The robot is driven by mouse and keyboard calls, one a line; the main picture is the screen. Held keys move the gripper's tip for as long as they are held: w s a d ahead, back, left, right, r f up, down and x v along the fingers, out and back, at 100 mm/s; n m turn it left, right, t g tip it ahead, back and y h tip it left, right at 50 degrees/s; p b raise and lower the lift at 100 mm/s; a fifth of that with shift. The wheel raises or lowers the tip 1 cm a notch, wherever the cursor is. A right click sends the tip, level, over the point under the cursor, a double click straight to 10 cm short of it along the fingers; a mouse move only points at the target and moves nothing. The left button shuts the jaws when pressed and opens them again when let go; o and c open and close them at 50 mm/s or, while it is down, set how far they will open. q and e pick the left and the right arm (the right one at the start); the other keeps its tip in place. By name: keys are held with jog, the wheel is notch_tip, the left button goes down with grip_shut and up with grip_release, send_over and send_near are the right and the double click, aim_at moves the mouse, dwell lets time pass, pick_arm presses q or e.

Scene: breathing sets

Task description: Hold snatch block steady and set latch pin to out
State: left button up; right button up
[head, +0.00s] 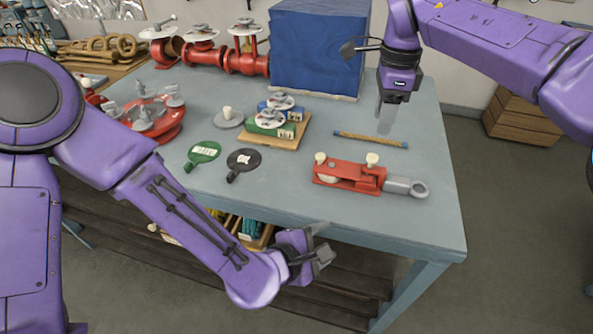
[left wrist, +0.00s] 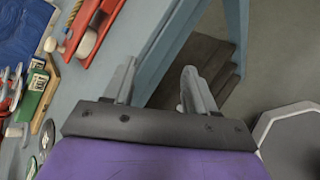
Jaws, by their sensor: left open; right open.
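The red snatch block (head: 345,177) lies on the bench near its front right, its grey eye end (head: 408,186) pointing right. Two cream knobs stand on it, one at the left (head: 320,158) and one at the right (head: 372,159); I cannot tell which is the latch pin. The block also shows in the left wrist view (left wrist: 102,28), at the upper left. My left gripper (head: 325,243) is open and empty, off the bench's front edge; its fingers show in the left wrist view (left wrist: 158,80). My right gripper (head: 385,118) is open, pointing down behind the block, apart from it.
A rope piece (head: 370,139) lies behind the block, near my right gripper. Black (head: 243,160) and green (head: 204,152) tags lie left of it. A wooden board (head: 285,140) with valves, a blue crate (head: 318,50) and red pipes (head: 245,63) stand further back. Bench right of the block is clear.

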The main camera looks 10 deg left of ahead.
pick_arm(q)
notch_tip(320, 180, up, 6)
jog(key=w+d+n+t, duration=0.1)
jog(key=w+n, duration=0.1)
jog(key=n, duration=0.1)
jog(key=n+t+y, duration=0.2)
jog(key=n, duration=0.8)
send_near(318, 158)
jog(key=x, duration=0.9)
jog(key=shift+s, duration=0.1)
jog(key=shift+w+d+f, duration=0.1)
jog(key=shift+w+d, duration=0.05)
jog(key=shift+w, duration=0.1)
